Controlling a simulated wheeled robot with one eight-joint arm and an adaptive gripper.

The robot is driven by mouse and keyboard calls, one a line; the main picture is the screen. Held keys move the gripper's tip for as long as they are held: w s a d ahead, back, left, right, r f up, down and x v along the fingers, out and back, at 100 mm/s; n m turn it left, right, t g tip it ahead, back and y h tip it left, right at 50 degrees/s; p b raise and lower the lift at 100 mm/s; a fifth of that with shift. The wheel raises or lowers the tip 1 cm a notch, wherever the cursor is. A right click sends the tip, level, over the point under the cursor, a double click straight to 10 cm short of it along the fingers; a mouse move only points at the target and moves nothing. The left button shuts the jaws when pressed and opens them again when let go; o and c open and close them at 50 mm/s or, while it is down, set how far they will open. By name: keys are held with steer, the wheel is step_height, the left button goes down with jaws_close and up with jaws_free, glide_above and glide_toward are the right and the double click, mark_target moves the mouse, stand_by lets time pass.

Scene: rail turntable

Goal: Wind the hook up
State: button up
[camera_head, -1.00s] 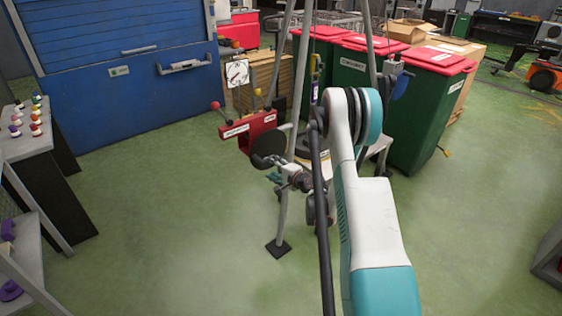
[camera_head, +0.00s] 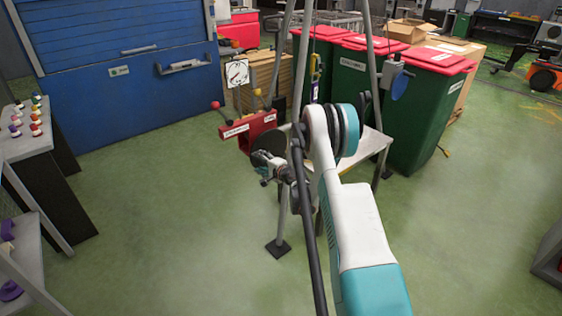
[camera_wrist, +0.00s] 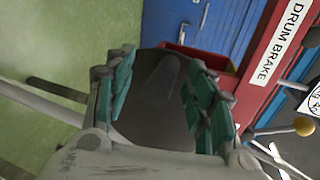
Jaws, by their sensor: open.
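A tripod frame (camera_head: 283,212) with grey legs stands in the middle. A red box with white labels (camera_head: 238,130) sits on it; it reads DRUM BRAKE in the wrist view (camera_wrist: 280,40). Levers with a red knob (camera_head: 215,105) and a yellow knob (camera_head: 257,92) rise from the box. A dark round disc (camera_head: 266,138) is in front of the box. My gripper (camera_head: 268,174) is open just below the disc, and in the wrist view its teal-padded fingers (camera_wrist: 160,90) lie on either side of a dark rounded surface. Contact cannot be told. I cannot clearly make out the hook.
A white dial (camera_head: 237,72) stands behind the box. Green bins with red lids (camera_head: 425,110) stand behind the tripod at right. A blue cabinet (camera_head: 130,100) is at back left. A bench with coloured knobs (camera_head: 22,140) is at left.

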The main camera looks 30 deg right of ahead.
jaws_close()
steer(key=shift+d+r+m+y, duration=0.2)
steer(key=shift+r+m+y, duration=0.05)
steer(key=shift+r+m, duration=0.45)
steer(key=shift+d+r+m+y, duration=0.15)
steer(key=shift+r+m+y, duration=0.1)
steer(key=shift+r+m, duration=0.45)
steer(key=shift+w+d+r+m+y, duration=0.1)
steer(key=shift+d+r+m+y, duration=0.25)
steer(key=shift+r+m, duration=0.3)
steer(key=shift+d+r+m+y, duration=0.25)
steer(key=shift+d+r+m, duration=0.15)
steer(key=shift+r+m, duration=0.25)
steer(key=shift+f, duration=0.1)
steer(key=shift+d+r+m+t+y, duration=0.15)
steer(key=shift+d+r+m+y, duration=0.1)
steer(key=shift+d+r+m, duration=0.4)
steer(key=shift+d+r+m+t+y, duration=0.15)
steer(key=shift+d+r+m+y, duration=0.15)
steer(key=shift+m, duration=0.65)
